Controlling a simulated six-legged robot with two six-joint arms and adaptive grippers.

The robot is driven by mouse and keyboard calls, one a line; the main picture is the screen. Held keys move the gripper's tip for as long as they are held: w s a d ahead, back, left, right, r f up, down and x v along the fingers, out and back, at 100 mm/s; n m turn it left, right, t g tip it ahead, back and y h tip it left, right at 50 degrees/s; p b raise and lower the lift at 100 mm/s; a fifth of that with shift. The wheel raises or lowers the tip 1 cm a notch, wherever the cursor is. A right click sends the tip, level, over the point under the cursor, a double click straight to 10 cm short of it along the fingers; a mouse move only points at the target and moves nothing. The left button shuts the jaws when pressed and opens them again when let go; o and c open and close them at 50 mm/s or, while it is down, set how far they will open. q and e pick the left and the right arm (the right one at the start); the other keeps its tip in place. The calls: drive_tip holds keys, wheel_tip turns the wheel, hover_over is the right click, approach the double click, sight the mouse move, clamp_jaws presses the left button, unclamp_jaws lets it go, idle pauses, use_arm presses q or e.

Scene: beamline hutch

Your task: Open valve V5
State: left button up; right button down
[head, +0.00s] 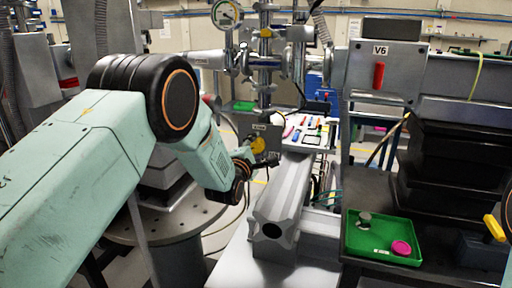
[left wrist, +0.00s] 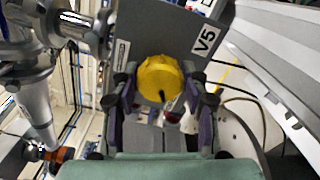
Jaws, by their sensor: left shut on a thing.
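Valve V5 is a grey box (left wrist: 185,30) with a white V5 label and a round yellow knob (left wrist: 159,76) in the left wrist view. A dark mark shows on the knob's lower part. In the head view the yellow knob (head: 258,145) is small, near the middle and partly hidden by my gripper. My left gripper (head: 246,161) is at the knob. In the left wrist view its two fingers (left wrist: 160,92) stand on either side of the knob, shut on it.
A grey box labelled V6 with a red handle (head: 378,75) is at upper right. A green tray (head: 382,250) with a pink round piece sits on the dark bench. A grey rail (head: 283,195) runs beside my gripper. A pressure gauge (head: 226,13) stands above.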

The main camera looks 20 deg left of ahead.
use_arm(q)
drive_tip(key=shift+d+f, duration=0.1)
drive_tip(key=o, duration=1.1)
drive_tip(key=shift+o, duration=0.2)
drive_tip(key=shift+s, duration=0.1)
drive_tip(key=s, duration=1.1)
drive_tip(key=shift+s+a, duration=0.25)
drive_tip(key=shift+s, duration=0.15)
